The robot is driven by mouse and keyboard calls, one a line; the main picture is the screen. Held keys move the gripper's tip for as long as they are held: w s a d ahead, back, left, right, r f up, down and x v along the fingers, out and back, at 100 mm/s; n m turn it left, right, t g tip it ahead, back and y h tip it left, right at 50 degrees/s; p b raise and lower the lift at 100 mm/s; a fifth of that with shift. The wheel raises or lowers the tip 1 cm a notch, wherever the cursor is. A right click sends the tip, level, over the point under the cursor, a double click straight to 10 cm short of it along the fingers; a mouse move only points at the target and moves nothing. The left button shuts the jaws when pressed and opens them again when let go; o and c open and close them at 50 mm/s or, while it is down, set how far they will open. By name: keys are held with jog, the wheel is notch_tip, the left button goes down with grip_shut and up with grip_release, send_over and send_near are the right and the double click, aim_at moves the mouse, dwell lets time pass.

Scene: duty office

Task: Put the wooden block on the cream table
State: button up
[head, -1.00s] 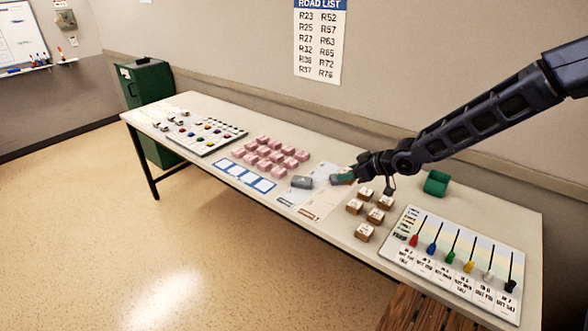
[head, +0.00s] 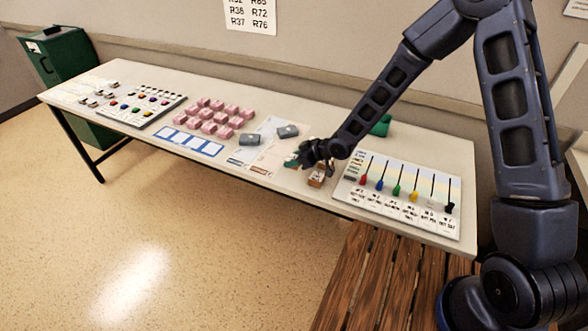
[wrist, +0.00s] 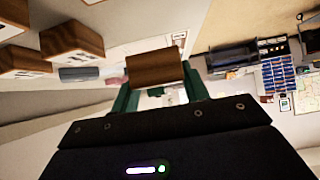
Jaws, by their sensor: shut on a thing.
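My gripper (head: 300,156) is low over the long cream table (head: 428,148), with its green fingertips left of its dark body. In the wrist view my gripper (wrist: 157,98) is shut on a brown wooden block (wrist: 155,67), held between the two green fingers. I cannot pick out the held block in the head view. A labelled wooden block (head: 317,177) shows just below the gripper in the head view. More wooden blocks (wrist: 75,42) show at the left of the wrist view; my arm hides part of this area in the head view.
Two grey blocks (head: 250,140) lie left of my gripper, beside several pink blocks (head: 215,117). A slider panel (head: 395,195) is to the right. A green container (head: 381,126) is partly behind my arm. A slatted wooden surface (head: 375,280) stands in front.

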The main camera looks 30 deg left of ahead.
aim_at(295, 175)
jog(key=shift+f, duration=2.4)
jog(key=shift+f, duration=0.1)
jog(key=o, duration=1)
jog(key=shift+d+r, duration=0.2)
jog(key=shift+r, duration=0.1)
jog(key=v, duration=1.1)
jog(key=shift+d+r, duration=0.15)
jog(key=shift+d, duration=0.05)
